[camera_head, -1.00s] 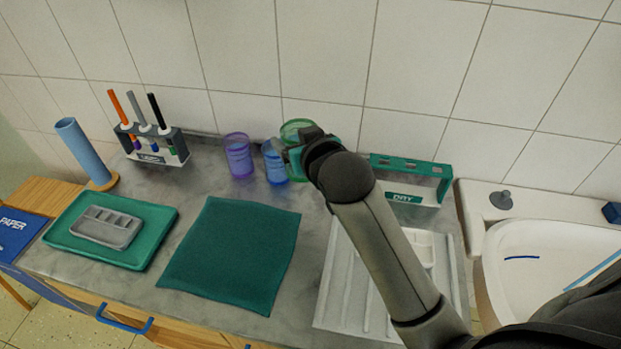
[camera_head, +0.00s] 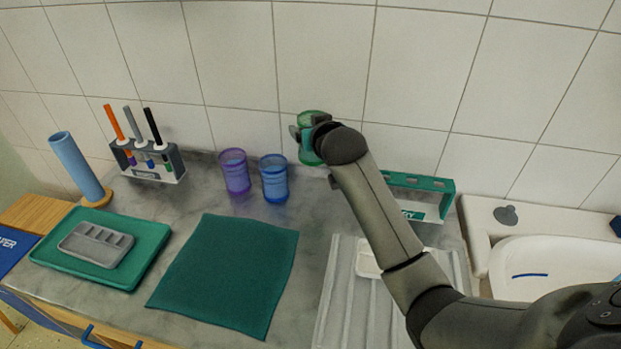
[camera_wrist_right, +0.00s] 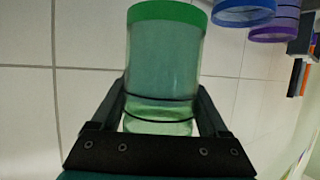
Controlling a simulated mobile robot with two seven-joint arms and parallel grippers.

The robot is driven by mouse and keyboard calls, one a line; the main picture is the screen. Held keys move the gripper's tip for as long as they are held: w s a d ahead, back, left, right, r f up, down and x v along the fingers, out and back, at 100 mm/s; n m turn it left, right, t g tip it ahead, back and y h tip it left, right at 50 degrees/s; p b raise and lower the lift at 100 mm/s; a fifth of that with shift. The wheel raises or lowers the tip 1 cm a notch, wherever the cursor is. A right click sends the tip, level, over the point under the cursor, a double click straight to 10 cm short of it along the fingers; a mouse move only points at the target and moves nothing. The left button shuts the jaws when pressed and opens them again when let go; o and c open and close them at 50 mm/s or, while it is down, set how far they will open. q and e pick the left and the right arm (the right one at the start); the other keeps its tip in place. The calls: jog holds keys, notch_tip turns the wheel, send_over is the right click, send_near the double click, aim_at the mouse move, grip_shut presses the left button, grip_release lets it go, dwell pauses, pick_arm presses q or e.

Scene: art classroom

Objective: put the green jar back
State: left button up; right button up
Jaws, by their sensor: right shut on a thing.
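The green jar (camera_head: 310,148) is a translucent cup with a bright green rim. My right gripper (camera_head: 306,132) is shut on it and holds it up above the counter, in front of the tiled wall. In the right wrist view the jar (camera_wrist_right: 165,60) sits between the two fingers of the gripper (camera_wrist_right: 162,110). A purple jar (camera_head: 235,172) and a blue jar (camera_head: 274,179) stand side by side on the counter, left of and below the held jar. My left gripper is not in view.
A green-topped rack (camera_head: 418,183) stands behind my right arm, beside a white ribbed tray (camera_head: 340,290) and the sink (camera_head: 540,262). A green cloth (camera_head: 230,270), a tray with a grey palette (camera_head: 95,243), a brush holder (camera_head: 148,163) and a blue tube (camera_head: 78,165) lie left.

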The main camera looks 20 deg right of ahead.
notch_tip(320, 180, down, 8)
jog(key=shift+f+b, duration=0.2)
jog(key=shift+b, duration=0.85)
notch_tip(320, 180, down, 4)
jog(key=shift+r+b, duration=0.2)
jog(key=shift+b, duration=0.5)
jog(key=shift+f, duration=0.1)
jog(key=o, duration=1)
jog(key=shift+f, duration=0.15)
jog(key=o, duration=0.3)
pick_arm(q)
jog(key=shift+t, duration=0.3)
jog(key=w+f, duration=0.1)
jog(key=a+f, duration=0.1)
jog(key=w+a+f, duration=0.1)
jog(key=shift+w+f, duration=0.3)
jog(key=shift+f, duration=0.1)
pick_arm(e)
jog(key=shift+o, duration=0.4)
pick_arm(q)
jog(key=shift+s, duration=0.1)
